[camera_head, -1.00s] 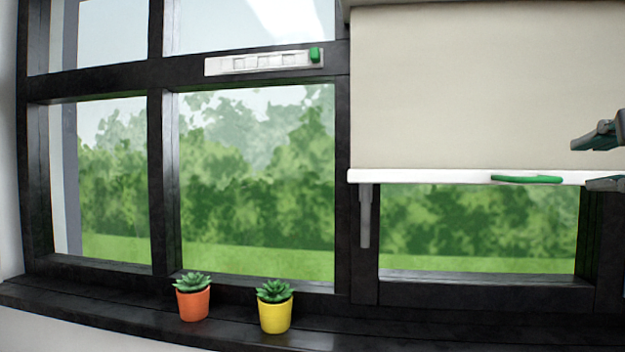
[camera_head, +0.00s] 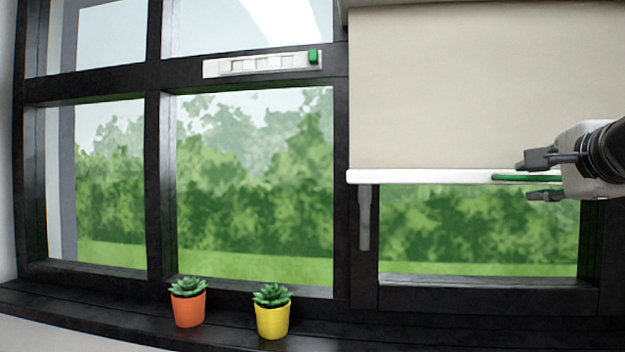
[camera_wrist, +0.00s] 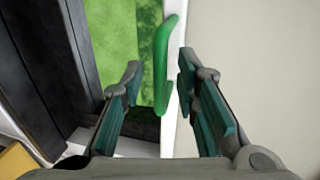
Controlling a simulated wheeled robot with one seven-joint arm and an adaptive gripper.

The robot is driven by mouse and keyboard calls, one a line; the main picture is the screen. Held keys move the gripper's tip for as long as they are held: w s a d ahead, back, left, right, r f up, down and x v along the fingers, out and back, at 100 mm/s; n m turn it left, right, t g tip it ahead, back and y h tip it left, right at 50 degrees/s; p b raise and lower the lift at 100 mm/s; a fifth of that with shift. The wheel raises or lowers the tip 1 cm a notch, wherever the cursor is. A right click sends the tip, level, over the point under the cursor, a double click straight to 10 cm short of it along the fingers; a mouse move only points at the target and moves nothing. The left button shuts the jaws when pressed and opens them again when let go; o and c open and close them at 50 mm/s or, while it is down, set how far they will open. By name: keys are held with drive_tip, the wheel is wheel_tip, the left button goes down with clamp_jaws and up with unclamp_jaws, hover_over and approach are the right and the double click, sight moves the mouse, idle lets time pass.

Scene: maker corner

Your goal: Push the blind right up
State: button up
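The cream roller blind (camera_head: 470,85) covers the upper part of the right window and hangs partly down. Its white bottom bar (camera_head: 420,176) carries a green handle (camera_head: 510,178). My gripper (camera_head: 538,177) is at the bar's right part in the head view, with one finger above the handle and one below. In the wrist view, the green handle (camera_wrist: 163,65) and white bar (camera_wrist: 175,125) lie between the two open fingers (camera_wrist: 155,92), with the blind (camera_wrist: 250,60) on the right. The fingers look apart from the handle; contact is not clear.
A white vent strip with a green slider (camera_head: 314,57) is on the crossbar. Orange (camera_head: 189,309) and yellow (camera_head: 272,320) plant pots stand on the sill, well below left.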

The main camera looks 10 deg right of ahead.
clamp_jaws()
